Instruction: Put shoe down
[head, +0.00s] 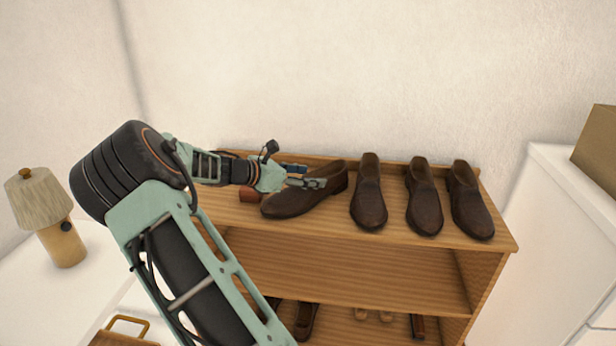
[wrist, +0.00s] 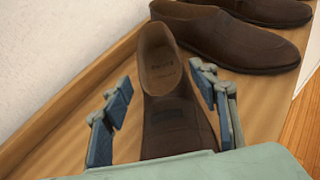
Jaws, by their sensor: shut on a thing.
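A dark brown shoe (head: 292,204) is at the left of the row on top of the wooden shelf (head: 430,240), turned diagonally with its toe to the lower left. My gripper (head: 305,180) is shut on it near the heel and opening. In the wrist view the shoe (wrist: 176,118) lies between the two blue-padded fingers (wrist: 160,92), its open heel end pointing away. I cannot tell whether its sole touches the shelf top. Three similar shoes (head: 369,195) (head: 423,200) (head: 468,200) stand to its right, toes forward.
A reddish-brown item (head: 249,195) shows partly behind my arm at the shelf's left. More footwear (head: 306,322) sits on the lower level. A lamp (head: 62,240) stands on a white surface at left. A white cabinet (head: 575,230) with a box (head: 600,150) is at right. The wall is close behind.

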